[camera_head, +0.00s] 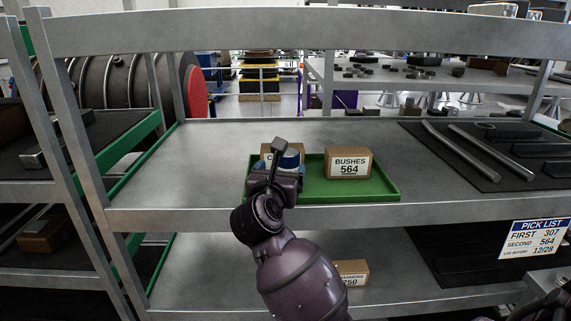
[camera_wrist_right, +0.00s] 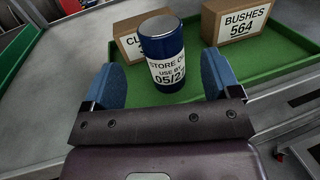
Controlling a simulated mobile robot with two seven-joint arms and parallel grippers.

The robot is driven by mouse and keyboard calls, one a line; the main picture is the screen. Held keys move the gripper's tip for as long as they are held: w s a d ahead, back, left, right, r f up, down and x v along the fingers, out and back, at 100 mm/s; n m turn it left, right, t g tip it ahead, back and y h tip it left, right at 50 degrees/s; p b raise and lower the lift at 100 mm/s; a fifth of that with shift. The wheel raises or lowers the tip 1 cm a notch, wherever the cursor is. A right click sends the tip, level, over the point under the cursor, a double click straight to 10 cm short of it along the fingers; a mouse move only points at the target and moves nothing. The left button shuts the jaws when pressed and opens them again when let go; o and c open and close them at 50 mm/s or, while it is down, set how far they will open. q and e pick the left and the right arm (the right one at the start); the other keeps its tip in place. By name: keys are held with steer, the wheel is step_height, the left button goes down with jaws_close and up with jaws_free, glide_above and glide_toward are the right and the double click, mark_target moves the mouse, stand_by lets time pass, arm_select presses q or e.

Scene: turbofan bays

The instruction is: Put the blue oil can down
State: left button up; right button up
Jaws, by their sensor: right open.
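The blue oil can (camera_wrist_right: 165,52) has a silver top and a white label reading "STORE" and "USE BY". In the right wrist view it stands upright on the green tray (camera_wrist_right: 282,62). My right gripper (camera_wrist_right: 160,72) is open, with its blue fingers on either side of the can and visible gaps to it. In the head view the right gripper (camera_head: 279,172) is over the left part of the green tray (camera_head: 375,191) and hides most of the can. My left gripper is not in view.
A "BUSHES 564" box (camera_head: 348,163) stands on the tray, right of the gripper. Another box (camera_wrist_right: 138,42) is close behind the can. A dark mat (camera_head: 460,165) with metal rods lies at right. The grey shelf (camera_head: 180,165) is bare at left. A pick list (camera_head: 535,238) hangs at right.

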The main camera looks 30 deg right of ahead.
steer(key=s+a+f+n+t+h, duration=0.25)
steer(key=s+n+t, duration=0.35)
steer(key=n, duration=0.4)
steer(key=s+a+f+n+t+y, duration=0.2)
steer(key=f+n+y, duration=0.35)
steer(key=n, duration=0.45)
steer(key=s+a+f+n+t+y, duration=0.2)
steer(key=f+n+y, duration=0.4)
steer(key=n, duration=0.5)
steer(key=s+f+n+g+y, duration=0.1)
steer(key=s+f+n+g, duration=0.2)
steer(key=f, duration=0.5)
steer(key=s+d+f+n+g+y, duration=0.1)
steer(key=s+f+n+g, duration=0.3)
steer(key=s+f+n, duration=0.2)
steer(key=s+f+n+g+y, duration=0.1)
steer(key=s+f+n+g, duration=0.3)
steer(key=f, duration=0.6)
steer(key=shift+s+d+f+n+y, duration=0.15)
steer(key=shift+s+d+n+y, duration=0.4)
steer(key=shift+n, duration=0.55)
steer(key=shift+a, duration=0.2)
